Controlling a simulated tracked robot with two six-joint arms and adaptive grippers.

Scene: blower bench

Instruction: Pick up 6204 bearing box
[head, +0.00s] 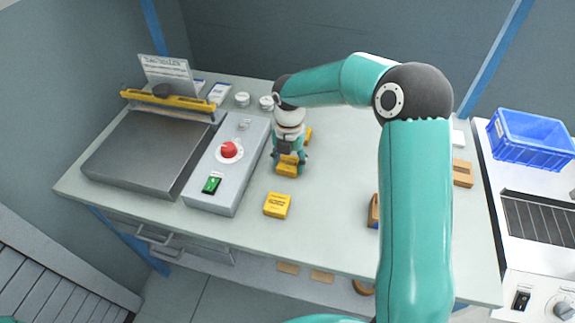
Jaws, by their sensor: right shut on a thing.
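My right gripper (289,158) points down over the middle of the bench and is shut on a small yellow box (287,170). Its label is too small to read, so I cannot tell whether it is the 6204 bearing box. I cannot tell whether the held box touches the bench top. A second yellow box (277,205) lies on the bench nearer the front edge. Part of another yellow box (309,136) shows behind my right gripper. My left gripper is not in view.
A grey control box (232,165) with a red knob and green switch stands left of my gripper, beside a dark flat plate (145,155). White round containers (242,99) stand behind. Brown boxes (463,173) and a blue crate (530,140) are at right.

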